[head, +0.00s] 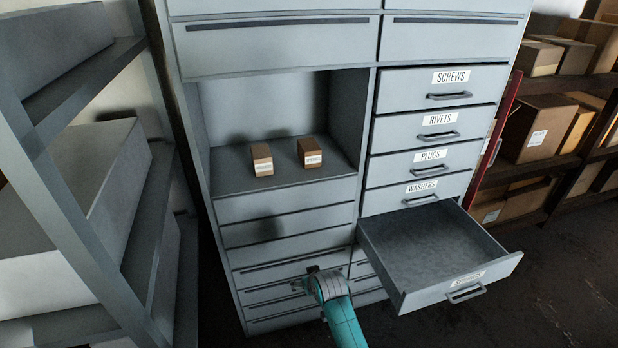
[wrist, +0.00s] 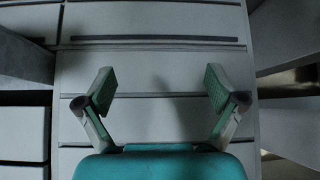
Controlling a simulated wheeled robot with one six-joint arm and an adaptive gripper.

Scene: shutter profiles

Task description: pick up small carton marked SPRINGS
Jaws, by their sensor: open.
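Two small brown cartons stand apart in the open niche of the grey cabinet, a left carton (head: 262,159) and a right carton (head: 310,152). Each has a white label on its front, too small to read, so I cannot tell which is marked SPRINGS. My gripper (wrist: 158,82) is open and empty in the wrist view, facing the grey cabinet fronts. In the head view my gripper (head: 306,283) is below the niche, in front of the lower drawers, away from both cartons. Neither carton shows in the wrist view.
An empty drawer (head: 430,244) is pulled out at lower right, its label hard to read. Closed drawers above it read SCREWS, RIVETS, PLUGS and WASHERS. The niche floor (head: 230,183) is clear around the cartons. Grey shelving (head: 75,88) stands at left, shelves with boxes (head: 533,127) at right.

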